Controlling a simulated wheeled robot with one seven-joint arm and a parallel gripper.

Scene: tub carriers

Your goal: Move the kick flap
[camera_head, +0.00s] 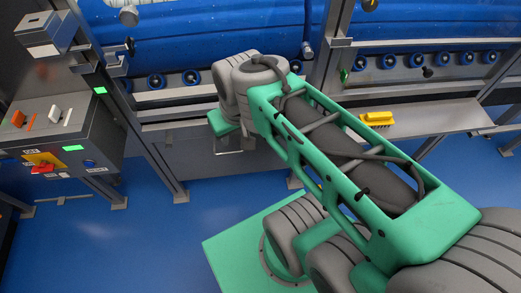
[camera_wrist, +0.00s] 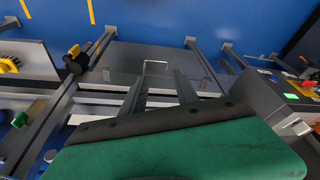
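The kick flap looks to be the grey panel (camera_wrist: 125,57) with a pale wire handle (camera_wrist: 155,63) in the wrist view, low between the frame posts. In the head view the grey panel (camera_head: 205,158) shows below the metal ledge, partly hidden by my arm. My gripper (camera_wrist: 160,77) points at the panel in the wrist view. Its two dark fingers are spread apart, with nothing seen between them. The handle lies just beyond the fingertips in the picture; I cannot tell whether they touch the panel.
Metal posts (camera_head: 163,160) stand on either side of the panel. A control box (camera_head: 65,135) stands at the left in the head view. A yellow brush (camera_head: 377,119) lies on the right ledge (camera_head: 430,120). Blue tubs (camera_head: 200,35) are above.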

